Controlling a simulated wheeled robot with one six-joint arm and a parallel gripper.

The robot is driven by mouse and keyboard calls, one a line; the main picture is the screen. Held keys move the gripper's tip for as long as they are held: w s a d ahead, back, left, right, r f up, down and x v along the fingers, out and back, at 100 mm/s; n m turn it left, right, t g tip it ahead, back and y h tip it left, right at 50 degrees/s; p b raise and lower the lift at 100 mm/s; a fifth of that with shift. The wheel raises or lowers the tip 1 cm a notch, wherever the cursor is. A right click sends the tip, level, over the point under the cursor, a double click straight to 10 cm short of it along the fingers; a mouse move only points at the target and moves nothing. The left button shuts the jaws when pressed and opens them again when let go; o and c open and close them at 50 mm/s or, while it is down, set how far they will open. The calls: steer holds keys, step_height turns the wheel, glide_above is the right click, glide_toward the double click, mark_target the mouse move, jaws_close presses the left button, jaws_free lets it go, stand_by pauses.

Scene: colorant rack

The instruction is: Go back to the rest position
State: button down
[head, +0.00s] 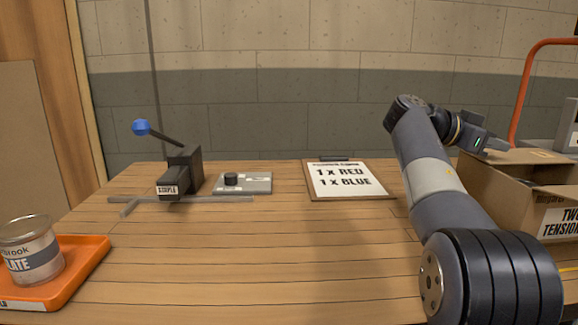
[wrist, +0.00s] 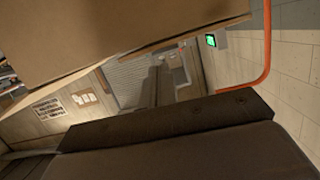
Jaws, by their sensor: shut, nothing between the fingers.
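My gripper (head: 496,145) is at the right of the head view, raised at the end of my arm and pointing right, over the near rim of a cardboard box (head: 498,187). It is shut with nothing held. In the wrist view the gripper's dark body (wrist: 170,120) fills the lower part, and the fingertips cannot be told apart there. A brown cardboard surface (wrist: 120,35) fills the upper left of that view.
The wooden table (head: 270,240) is clear in the middle. A clipboard (head: 345,180) reads "1 x RED, 1 x BLUE". A blue-knobbed lever device (head: 182,172) stands left of a grey plate (head: 255,184). A can (head: 30,250) sits on an orange tray (head: 85,262). An orange rail (head: 520,85) rises at right.

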mark_target(517, 159)
steer(key=b+x, duration=0.1)
steer(key=x, duration=0.6)
steer(key=shift+a+r, duration=0.1)
steer(key=shift+r, duration=0.1)
steer(key=shift+f, duration=0.15)
